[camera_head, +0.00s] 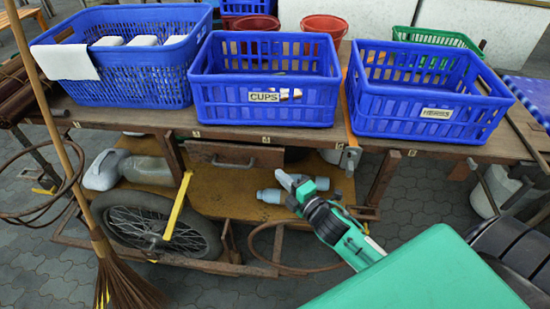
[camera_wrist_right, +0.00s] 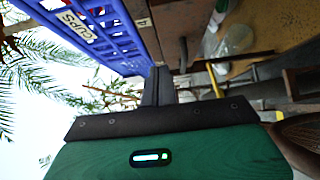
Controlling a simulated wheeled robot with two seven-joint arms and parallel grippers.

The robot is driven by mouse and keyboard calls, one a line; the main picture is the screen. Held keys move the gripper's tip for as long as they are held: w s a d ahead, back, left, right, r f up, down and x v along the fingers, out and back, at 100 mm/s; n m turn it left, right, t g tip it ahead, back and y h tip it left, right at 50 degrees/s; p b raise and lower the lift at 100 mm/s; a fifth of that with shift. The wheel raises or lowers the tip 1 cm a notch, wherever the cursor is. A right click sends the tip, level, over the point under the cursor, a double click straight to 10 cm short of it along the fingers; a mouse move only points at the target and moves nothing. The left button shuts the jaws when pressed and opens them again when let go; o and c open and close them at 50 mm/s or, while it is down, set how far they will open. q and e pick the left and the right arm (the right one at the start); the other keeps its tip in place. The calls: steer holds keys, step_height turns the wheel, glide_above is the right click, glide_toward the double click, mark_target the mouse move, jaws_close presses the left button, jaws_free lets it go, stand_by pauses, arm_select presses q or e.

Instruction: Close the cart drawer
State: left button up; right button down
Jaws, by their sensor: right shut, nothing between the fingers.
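The cart drawer (camera_head: 234,154) is a wooden front with a curved handle, under the cart's top edge below the CUPS basket. From this angle I cannot tell whether it stands slightly out or flush. My right gripper (camera_head: 284,181) is just right of and below the drawer front in the head view, apart from the handle in the picture. In the right wrist view its fingers (camera_wrist_right: 158,84) are together and empty, pointing toward the cart's wooden edge. Whether they touch wood is unclear. My left gripper is not in view.
Blue baskets (camera_head: 265,105) stand along the cart top (camera_head: 130,112). Below are a wheel (camera_head: 150,225), a lower shelf (camera_head: 240,205) with a pale jug (camera_head: 105,170) and a bluish bottle (camera_head: 268,196). A broom (camera_head: 115,265) leans at left. Paved ground lies in front.

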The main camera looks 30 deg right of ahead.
mark_target(276, 151)
steer(key=w, duration=0.7)
steer(key=shift+w+d, duration=0.1)
steer(key=shift+d, duration=0.25)
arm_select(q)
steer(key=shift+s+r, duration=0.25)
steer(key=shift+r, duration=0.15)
arm_select(e)
steer(key=shift+w+d, duration=0.3)
steer(key=shift+w, duration=0.05)
steer(key=shift+w+d+r, duration=0.15)
steer(key=shift+w+d, duration=0.5)
steer(key=shift+w, duration=0.3)
steer(key=shift+d, duration=0.1)
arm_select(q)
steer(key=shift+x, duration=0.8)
arm_select(e)
steer(key=shift+r, duration=0.1)
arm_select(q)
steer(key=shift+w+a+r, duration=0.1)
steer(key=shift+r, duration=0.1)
arm_select(e)
steer(key=shift+w+d, duration=0.1)
